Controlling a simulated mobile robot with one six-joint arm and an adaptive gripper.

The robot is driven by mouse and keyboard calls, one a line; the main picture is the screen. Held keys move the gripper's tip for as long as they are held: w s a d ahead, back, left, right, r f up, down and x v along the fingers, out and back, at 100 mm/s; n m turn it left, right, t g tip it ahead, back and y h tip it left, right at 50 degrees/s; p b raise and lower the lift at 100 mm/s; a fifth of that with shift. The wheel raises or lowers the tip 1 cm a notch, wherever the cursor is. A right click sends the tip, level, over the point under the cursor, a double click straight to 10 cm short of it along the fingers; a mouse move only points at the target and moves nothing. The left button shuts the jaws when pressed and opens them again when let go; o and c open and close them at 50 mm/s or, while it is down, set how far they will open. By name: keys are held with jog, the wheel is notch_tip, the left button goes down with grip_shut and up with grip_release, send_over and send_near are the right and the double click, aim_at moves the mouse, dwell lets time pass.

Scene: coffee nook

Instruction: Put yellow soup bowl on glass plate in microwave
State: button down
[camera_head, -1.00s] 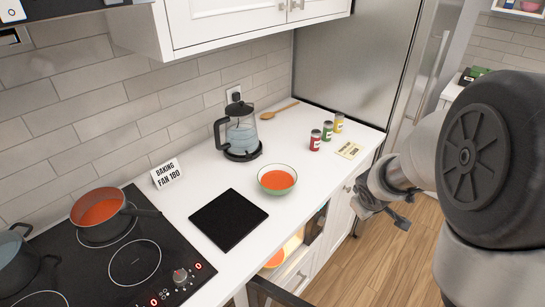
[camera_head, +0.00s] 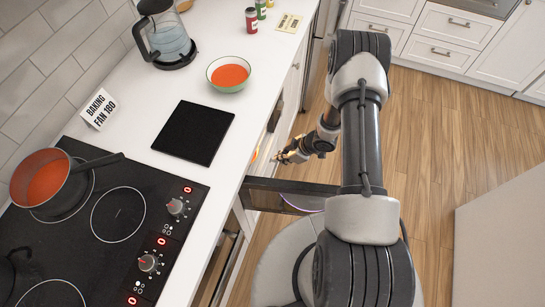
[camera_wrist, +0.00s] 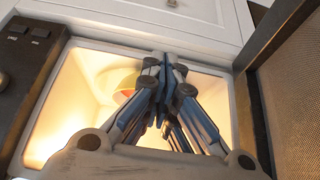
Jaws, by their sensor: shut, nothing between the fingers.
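The microwave (camera_wrist: 85,47) is built in below the counter, open and lit warm inside. Its open door (camera_head: 290,196) sticks out from the cabinet front and shows its mesh at right in the wrist view (camera_wrist: 292,105). A pale yellowish bowl (camera_wrist: 121,80) with reddish soup is inside, mostly hidden behind my fingers. In the head view, only a small orange patch shows at the opening. My gripper (camera_head: 282,158) is shut and empty in front of the opening; its fingers fill the middle of the wrist view (camera_wrist: 164,75). I cannot make out the glass plate.
A green-rimmed soup bowl (camera_head: 229,74) sits on the counter, near a black square pad (camera_head: 194,133) and a kettle (camera_head: 163,38). A pot of soup (camera_head: 47,182) is on the hob. A sign (camera_head: 98,108) reads "BAKING FAN 180".

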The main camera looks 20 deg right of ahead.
aim_at(254, 158)
jog(key=w+a+f+b, duration=0.3)
jog(key=w+a+f, duration=0.2)
jog(key=a+f, duration=0.1)
jog(key=shift+a+f+b, duration=0.4)
jog(key=shift+f, duration=0.3)
jog(key=w+a, duration=0.2)
jog(key=shift+a, duration=0.4)
jog(key=shift+s+d, duration=0.1)
jog(key=shift+d, duration=0.1)
jog(key=shift+s, duration=0.1)
